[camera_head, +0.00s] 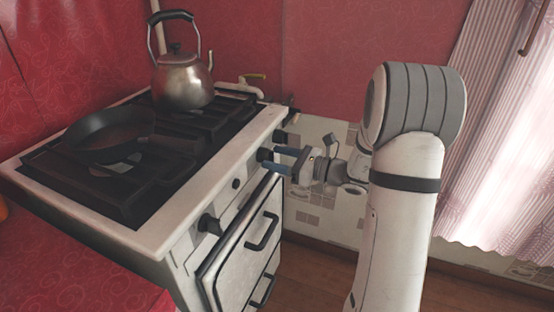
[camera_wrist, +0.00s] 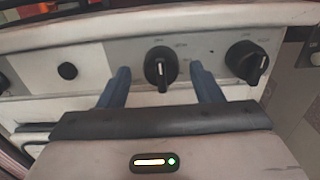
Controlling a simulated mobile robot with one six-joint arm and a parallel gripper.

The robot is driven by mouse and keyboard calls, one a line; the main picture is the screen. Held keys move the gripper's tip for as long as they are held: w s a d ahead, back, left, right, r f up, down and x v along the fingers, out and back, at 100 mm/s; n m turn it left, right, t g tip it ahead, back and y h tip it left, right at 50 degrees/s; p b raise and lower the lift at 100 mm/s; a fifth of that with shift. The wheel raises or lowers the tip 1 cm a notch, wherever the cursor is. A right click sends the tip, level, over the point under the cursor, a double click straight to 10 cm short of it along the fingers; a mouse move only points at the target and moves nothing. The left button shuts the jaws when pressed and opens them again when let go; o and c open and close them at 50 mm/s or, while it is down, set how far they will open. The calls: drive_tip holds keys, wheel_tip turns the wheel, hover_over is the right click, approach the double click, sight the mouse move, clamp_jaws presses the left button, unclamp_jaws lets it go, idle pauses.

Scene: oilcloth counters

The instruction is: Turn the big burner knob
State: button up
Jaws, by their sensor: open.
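The stove's front panel (camera_wrist: 110,55) carries several black knobs. One large round knob (camera_wrist: 160,68) with a raised grip bar standing roughly upright shows between my fingertips in the wrist view. In the head view this knob (camera_head: 264,155) is partly behind my fingers. My gripper (camera_head: 271,159) is open, its two blue fingers pointing at the panel, one on either side of the knob. In the wrist view my gripper (camera_wrist: 160,70) shows gaps on both sides of the knob. Whether the tips reach past its face is hard to tell. A second large knob (camera_wrist: 247,61) sits to the right, its bar tilted.
A small round black button (camera_wrist: 67,71) is left of the knob. Another knob (camera_head: 209,222) sits near the panel's front end. The oven door handle (camera_head: 263,232) juts out below. A kettle (camera_head: 182,82) and a pan (camera_head: 108,135) stand on the stove top. A curtain (camera_head: 500,150) hangs at right.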

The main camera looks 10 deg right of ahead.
drive_tip(key=shift+x, duration=0.85)
drive_tip(key=shift+c, duration=0.5)
